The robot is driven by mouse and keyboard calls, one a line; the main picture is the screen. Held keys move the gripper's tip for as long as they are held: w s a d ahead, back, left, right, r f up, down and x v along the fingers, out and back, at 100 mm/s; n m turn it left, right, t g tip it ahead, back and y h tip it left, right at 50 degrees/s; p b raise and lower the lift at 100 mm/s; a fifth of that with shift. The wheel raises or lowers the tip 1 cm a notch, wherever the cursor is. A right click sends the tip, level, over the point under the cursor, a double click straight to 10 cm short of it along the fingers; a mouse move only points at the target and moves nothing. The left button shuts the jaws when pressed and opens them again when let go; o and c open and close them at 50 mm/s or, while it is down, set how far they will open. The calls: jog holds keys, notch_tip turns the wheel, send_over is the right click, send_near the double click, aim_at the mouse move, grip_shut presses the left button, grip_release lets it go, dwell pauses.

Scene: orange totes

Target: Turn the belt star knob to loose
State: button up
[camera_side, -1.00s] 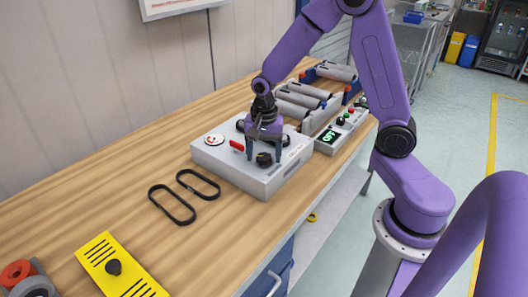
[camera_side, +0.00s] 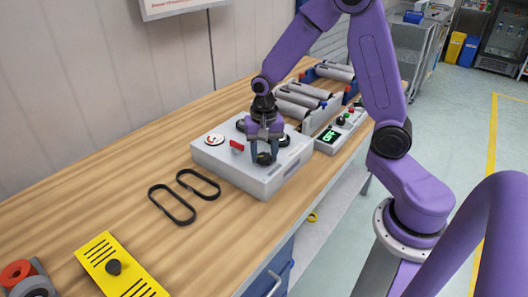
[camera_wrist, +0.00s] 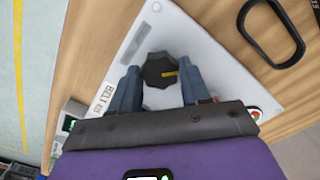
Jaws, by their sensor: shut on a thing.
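The black star knob (camera_wrist: 160,70) with a yellow pointer mark sits on a light grey box (camera_side: 217,165) with a "BELT" label. In the wrist view, the two blue-grey fingertips of my gripper (camera_wrist: 158,84) are on either side of the knob. In the side view, my gripper (camera_side: 264,156) reaches down over the knob (camera_side: 263,159) near the box's front edge. The gripper is shut on the knob, which still sits on the box. The fingers partly hide the knob's sides.
A red switch (camera_side: 237,146) and a round dial (camera_side: 214,140) are on the box. Two black belts (camera_side: 172,204) lie on the wooden bench to the left. A yellow slotted plate (camera_side: 118,265) is at front left. Rollers (camera_side: 300,98) and a control panel (camera_side: 340,130) stand behind.

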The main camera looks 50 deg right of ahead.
jog(key=n, duration=0.4)
jog(key=shift+n, duration=0.3)
jog(key=n, duration=0.3)
jog(key=shift+n, duration=0.4)
jog(key=n, duration=0.7)
jog(key=shift+w+r, duration=0.1)
jog(key=n, duration=0.5)
jog(key=shift+n, duration=0.3)
jog(key=n, duration=0.5)
jog(key=shift+n, duration=0.3)
jog(key=o, duration=1)
